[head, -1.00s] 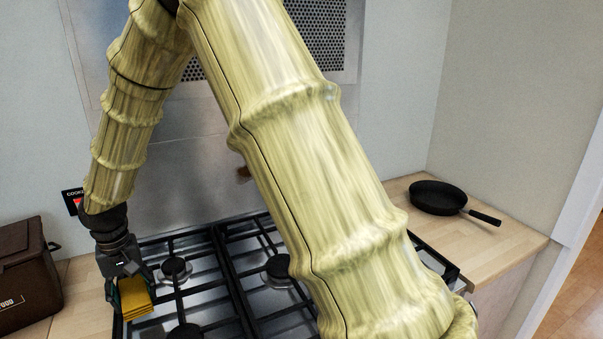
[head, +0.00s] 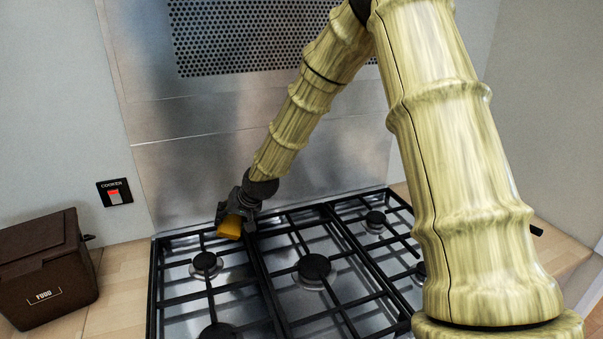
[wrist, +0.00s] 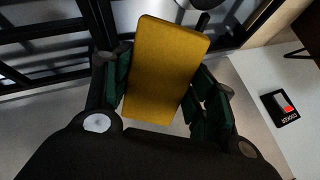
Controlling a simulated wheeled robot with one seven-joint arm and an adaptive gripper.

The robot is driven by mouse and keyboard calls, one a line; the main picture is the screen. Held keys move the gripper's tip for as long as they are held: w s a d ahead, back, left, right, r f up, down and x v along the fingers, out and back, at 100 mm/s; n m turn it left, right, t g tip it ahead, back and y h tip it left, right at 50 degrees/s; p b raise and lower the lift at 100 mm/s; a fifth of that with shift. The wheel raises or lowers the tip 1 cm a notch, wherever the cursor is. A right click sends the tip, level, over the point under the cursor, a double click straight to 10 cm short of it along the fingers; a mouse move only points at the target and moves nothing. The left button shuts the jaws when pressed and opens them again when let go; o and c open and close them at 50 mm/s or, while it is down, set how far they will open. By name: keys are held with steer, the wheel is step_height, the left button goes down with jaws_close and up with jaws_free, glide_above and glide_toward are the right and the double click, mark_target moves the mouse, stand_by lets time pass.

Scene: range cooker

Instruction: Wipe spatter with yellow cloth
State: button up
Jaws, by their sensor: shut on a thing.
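My gripper (head: 236,219) is shut on the folded yellow cloth (head: 230,228), above the back left part of the hob and near the steel splashback (head: 185,165). In the wrist view the cloth (wrist: 165,70) is a thick yellow block between the green-padded fingers of my gripper (wrist: 160,88). Whether the cloth touches the splashback, I cannot tell. I can make out no spatter for certain now; my arm and gripper hide part of the splashback.
The black grates and burners of the hob (head: 314,268) lie below my gripper. A brown food box (head: 45,265) stands on the wooden counter (head: 120,285) at left. A cooker switch (head: 114,192) is on the wall. The vent panel (head: 250,40) is above.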

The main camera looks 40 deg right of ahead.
steer(key=s+d+r+m+t+h+p, duration=0.1)
steer(key=d+r+m+t+h+p, duration=0.25)
steer(key=d, duration=0.75)
steer(key=s+d+r+m+t+h, duration=0.1)
steer(key=d+r+m+t+h, duration=0.35)
steer(key=d, duration=0.75)
steer(key=shift+w+d+r+n+t+y, duration=0.15)
steer(key=shift+w+n+t+y, duration=0.15)
steer(key=shift+w, duration=0.5)
steer(key=shift+w+d+f+n+t+y, duration=0.1)
steer(key=shift+w+d+n+t+y, duration=0.2)
steer(key=shift+w, duration=0.55)
steer(key=shift+w+d+r+n+t+y, duration=0.15)
steer(key=shift+w+n+t, duration=0.25)
steer(key=shift+w, duration=0.4)
steer(key=shift+b+x, duration=0.4)
steer(key=shift+x, duration=0.5)
steer(key=shift+a+f+y, duration=0.1)
steer(key=shift+a+y, duration=0.15)
steer(key=shift+a, duration=0.05)
steer(key=shift+w+a+b, duration=0.25)
steer(key=shift+a+b, duration=0.1)
steer(key=shift+a, duration=0.5)
steer(key=shift+w+a+b, duration=0.25)
steer(key=shift+a+b, duration=0.1)
steer(key=shift+a, duration=0.55)
steer(key=shift+a, duration=0.1)
